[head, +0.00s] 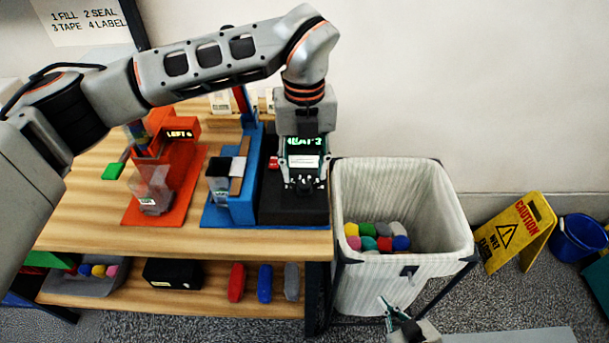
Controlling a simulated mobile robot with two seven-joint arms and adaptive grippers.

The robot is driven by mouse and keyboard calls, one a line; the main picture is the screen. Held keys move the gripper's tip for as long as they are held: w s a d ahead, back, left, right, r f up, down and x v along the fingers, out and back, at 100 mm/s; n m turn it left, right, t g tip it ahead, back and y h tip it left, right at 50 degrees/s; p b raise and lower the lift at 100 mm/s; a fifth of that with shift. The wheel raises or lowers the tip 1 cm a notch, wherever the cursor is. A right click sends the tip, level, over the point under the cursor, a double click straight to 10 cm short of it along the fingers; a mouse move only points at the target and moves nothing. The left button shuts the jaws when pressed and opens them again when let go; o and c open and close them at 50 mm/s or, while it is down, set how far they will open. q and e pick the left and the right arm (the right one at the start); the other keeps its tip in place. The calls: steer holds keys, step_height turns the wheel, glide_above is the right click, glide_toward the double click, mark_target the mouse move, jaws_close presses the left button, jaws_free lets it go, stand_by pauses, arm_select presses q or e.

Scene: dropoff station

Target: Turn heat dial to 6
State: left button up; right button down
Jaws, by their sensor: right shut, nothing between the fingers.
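The black sealing device (290,212) stands at the right end of the wooden table. Green lettering on its display (307,142) reads HEAT and a digit that looks like 2 or 3, partly covered. My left gripper (304,186) points down over the device, in front of the display. I cannot tell if its fingers touch anything or how wide they are. The heat dial is not clearly seen; the gripper hides that part of the device. A small red part (273,162) shows at the device's left side. My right gripper (390,308) is shut and empty, low in front of the basket.
A blue station (243,207) and an orange station (187,190) with a LEFT display stand left of the device. A lined basket (370,272) with several coloured items stands right of the table. The lower shelf (205,300) holds objects. A yellow caution sign (515,232) stands far right.

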mark_target(304, 184)
arm_select(q)
step_height(304, 184, down, 3)
steer(key=shift+w+r, duration=0.1)
steer(key=shift+r, duration=0.05)
steer(key=shift+f, duration=0.65)
arm_select(e)
steer(key=shift+w+r, duration=0.6)
steer(key=shift+r, duration=0.05)
arm_select(q)
steer(key=c, duration=1.1)
steer(key=shift+c, duration=0.2)
arm_select(e)
steer(key=shift+f, duration=0.1)
